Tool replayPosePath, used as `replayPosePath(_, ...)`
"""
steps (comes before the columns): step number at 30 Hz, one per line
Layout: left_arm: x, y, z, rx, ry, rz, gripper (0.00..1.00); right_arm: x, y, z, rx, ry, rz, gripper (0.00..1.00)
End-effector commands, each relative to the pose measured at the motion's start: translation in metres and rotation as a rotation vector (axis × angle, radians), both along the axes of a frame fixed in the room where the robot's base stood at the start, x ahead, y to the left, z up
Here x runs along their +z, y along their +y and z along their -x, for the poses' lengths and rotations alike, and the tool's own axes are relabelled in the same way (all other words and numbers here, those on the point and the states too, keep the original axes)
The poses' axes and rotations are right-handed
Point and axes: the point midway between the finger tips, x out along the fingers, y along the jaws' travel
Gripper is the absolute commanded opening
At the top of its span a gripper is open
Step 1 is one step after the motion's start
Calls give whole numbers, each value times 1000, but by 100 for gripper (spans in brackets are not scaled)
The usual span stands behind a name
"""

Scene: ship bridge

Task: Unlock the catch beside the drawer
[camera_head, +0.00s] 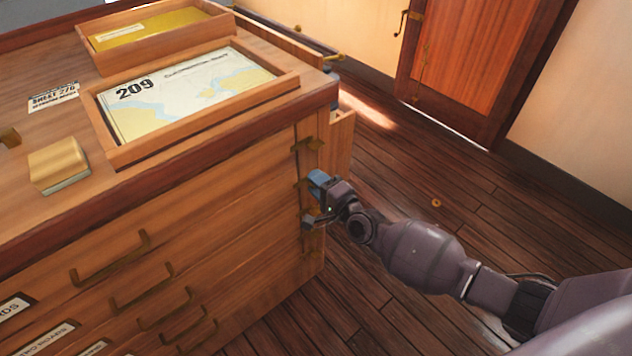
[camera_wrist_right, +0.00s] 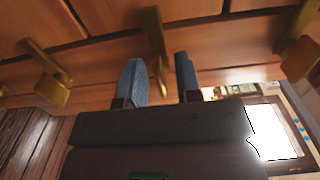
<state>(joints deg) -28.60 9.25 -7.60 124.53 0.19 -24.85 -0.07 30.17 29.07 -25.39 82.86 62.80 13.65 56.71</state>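The wooden chart cabinet (camera_head: 230,170) stands at left in the head view, with brass-handled drawers. Several brass catches run down its front right edge, one of them an upper catch (camera_head: 306,145). My right gripper (camera_head: 312,199) is at this edge, below the upper catch. In the right wrist view, its two blue fingers (camera_wrist_right: 160,82) are apart. A middle brass catch (camera_wrist_right: 153,40) reaches down into the gap between them; I cannot tell whether they touch it. Other catches stand to the left (camera_wrist_right: 47,62) and right (camera_wrist_right: 296,42). My left gripper is not in view.
On the cabinet top are a framed chart (camera_head: 190,90), a yellow-topped tray (camera_head: 155,28) and a brass-coloured block (camera_head: 57,163). A wooden door (camera_head: 470,60) is at the back. The plank floor right of the cabinet is mostly clear.

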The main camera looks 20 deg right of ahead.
Motion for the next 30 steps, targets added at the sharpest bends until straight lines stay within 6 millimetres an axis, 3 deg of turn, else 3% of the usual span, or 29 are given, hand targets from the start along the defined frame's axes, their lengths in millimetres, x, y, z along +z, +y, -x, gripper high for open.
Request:
replayPosePath(9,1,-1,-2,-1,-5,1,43,1,1,-2,1,-1,0,32)
replayPosePath(16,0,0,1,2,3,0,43,1,1,-2,0,-1,0,0)
replayPosePath(30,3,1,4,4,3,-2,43,1,1,-2,0,-39,105,0)
